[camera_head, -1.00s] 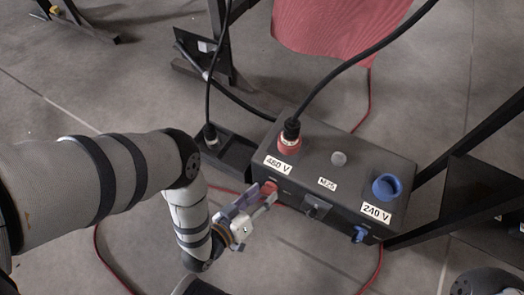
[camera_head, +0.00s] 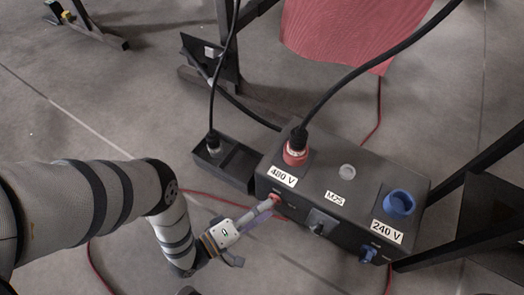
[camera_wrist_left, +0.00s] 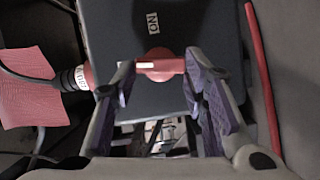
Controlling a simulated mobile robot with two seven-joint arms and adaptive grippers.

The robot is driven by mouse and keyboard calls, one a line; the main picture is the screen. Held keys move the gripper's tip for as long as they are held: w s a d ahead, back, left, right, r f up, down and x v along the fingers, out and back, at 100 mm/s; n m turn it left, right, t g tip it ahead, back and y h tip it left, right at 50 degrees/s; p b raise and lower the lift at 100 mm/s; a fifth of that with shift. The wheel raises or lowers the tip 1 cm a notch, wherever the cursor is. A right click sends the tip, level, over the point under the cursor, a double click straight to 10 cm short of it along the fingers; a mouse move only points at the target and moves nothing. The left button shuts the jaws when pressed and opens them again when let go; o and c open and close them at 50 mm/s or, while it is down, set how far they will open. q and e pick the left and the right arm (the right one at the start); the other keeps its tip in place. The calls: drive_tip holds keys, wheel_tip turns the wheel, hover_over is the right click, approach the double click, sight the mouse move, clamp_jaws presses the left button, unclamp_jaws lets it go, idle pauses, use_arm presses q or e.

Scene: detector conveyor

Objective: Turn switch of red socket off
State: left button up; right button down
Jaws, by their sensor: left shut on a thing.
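The dark power box (camera_head: 345,172) stands on the floor with a red 480 V socket (camera_head: 295,154) on top at its left end, with a black plug and cable in it. Its red switch (camera_head: 275,199) is on the front face below that socket. My left gripper (camera_head: 268,206) is shut on this switch. In the left wrist view, the red switch (camera_wrist_left: 160,66) sits between the fingertips, its handle lying across from one finger to the other. An ON label (camera_wrist_left: 152,22) shows above it. My right gripper is not in view.
A blue 240 V socket (camera_head: 398,204) and blue switch (camera_head: 368,253) are at the box's right end. A grey switch (camera_head: 322,221) is in the middle of the front. Red cables cross the floor.

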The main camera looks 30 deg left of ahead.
use_arm(q)
drive_tip(key=shift+w+n+t, duration=0.1)
drive_tip(key=shift+n+t, duration=0.2)
drive_tip(key=shift+n, duration=0.5)
drive_tip(key=o, duration=1.2)
drive_tip(key=shift+f, duration=0.1)
drive_tip(key=shift+c, duration=0.2)
drive_tip(key=v, duration=1.2)
drive_tip(key=shift+a+f, duration=0.1)
drive_tip(key=shift+a, duration=0.05)
